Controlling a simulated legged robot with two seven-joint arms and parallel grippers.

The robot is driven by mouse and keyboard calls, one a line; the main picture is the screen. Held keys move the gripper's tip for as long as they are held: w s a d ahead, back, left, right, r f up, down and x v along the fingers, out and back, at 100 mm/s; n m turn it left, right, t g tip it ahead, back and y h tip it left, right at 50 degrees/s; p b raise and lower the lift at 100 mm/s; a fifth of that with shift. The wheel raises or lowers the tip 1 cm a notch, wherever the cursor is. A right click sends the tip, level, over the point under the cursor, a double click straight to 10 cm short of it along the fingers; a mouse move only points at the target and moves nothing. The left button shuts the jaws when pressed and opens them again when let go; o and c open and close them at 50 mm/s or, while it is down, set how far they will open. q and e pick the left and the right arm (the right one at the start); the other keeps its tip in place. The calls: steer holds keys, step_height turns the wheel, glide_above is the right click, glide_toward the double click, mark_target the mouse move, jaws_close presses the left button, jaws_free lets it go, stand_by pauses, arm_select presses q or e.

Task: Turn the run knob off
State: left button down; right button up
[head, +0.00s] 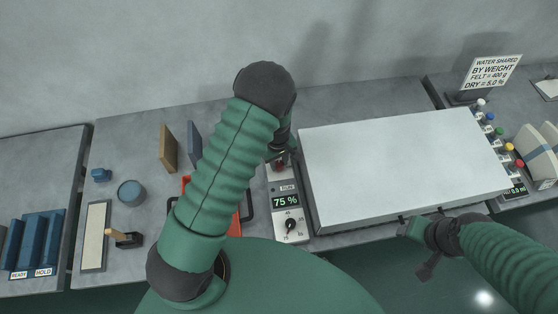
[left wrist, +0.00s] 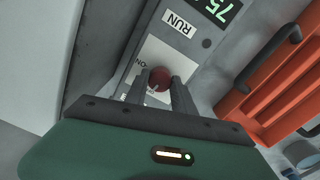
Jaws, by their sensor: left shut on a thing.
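The run knob is a red round knob (left wrist: 160,77) on a white plate of the control panel (left wrist: 180,55), beside a RUN label. My left gripper's two fingers (left wrist: 160,88) are on either side of it in the left wrist view, shut on it. In the head view the left gripper (head: 281,152) is at the far end of the panel, largely covered by my own arm; a bit of red shows under it. The plate's lettering is partly hidden, so the knob's setting is unclear. My right gripper (head: 424,245) is near the front edge of the big white-topped box, apart from the knob.
The panel display (head: 286,201) reads 75 %, with a dial (head: 291,225) below. The white-topped box (head: 400,165) stands close on the right. An orange tray (left wrist: 285,85) with dark handles lies on the other side. Colored knobs (head: 500,130) line the box's far right.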

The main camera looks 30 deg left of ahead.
mark_target(278, 164)
arm_select(q)
steer(key=shift+w+r+n, duration=0.1)
steer(key=shift+n, duration=0.7)
steer(key=c, duration=1.1)
jaws_free()
steer(key=shift+o, duration=0.2)
step_height(278, 164, up, 17)
steer(key=shift+s+b, duration=0.2)
steer(key=shift+b, duration=0.2)
steer(key=shift+f, duration=0.2)
steer(key=s+d+f+m+t+b, duration=0.1)
steer(key=s+d+m+t+b, duration=0.1)
steer(key=s+m, duration=1)
steer(key=shift+d+m+b, duration=0.3)
steer(key=shift+d+b, duration=0.3)
steer(key=shift+b, duration=0.45)
